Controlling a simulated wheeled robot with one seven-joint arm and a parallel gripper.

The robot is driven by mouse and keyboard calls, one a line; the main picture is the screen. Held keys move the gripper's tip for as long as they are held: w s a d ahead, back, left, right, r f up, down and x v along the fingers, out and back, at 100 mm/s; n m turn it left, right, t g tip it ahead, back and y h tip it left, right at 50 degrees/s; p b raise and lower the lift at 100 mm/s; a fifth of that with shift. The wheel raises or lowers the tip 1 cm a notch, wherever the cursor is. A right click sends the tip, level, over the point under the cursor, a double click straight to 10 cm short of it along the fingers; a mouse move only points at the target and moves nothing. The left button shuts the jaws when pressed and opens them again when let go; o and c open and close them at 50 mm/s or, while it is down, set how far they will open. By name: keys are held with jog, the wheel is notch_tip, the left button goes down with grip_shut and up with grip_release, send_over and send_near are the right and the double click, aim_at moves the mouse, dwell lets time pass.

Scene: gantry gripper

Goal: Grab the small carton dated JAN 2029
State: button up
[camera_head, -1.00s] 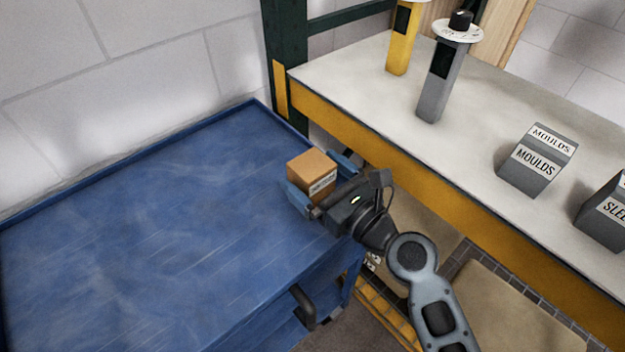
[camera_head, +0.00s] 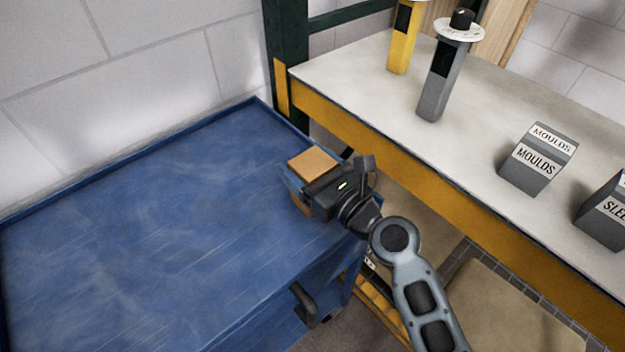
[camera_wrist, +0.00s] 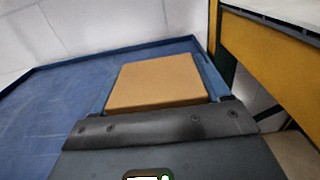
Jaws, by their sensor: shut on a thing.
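A small brown carton (camera_head: 312,161) stands on the blue cart top (camera_head: 150,220) near its right edge. My gripper (camera_head: 303,180) reaches it from the lower right and is shut on it, with blue fingers on its sides. In the wrist view the carton's plain top (camera_wrist: 158,80) fills the space between the fingers beyond my gripper (camera_wrist: 158,95). The carton's printed label is hidden behind the gripper now, so I cannot read its date.
A workbench (camera_head: 385,90) with a yellow edge stands close on the right. It holds a grey MOULDS box (camera_head: 537,160), another labelled grey box (camera_head: 608,215), a grey post (camera_head: 437,85) and a yellow post (camera_head: 402,40). The rest of the cart top is clear.

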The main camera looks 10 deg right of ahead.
jog(key=shift+c, duration=1.8)
jog(key=shift+r, duration=0.15)
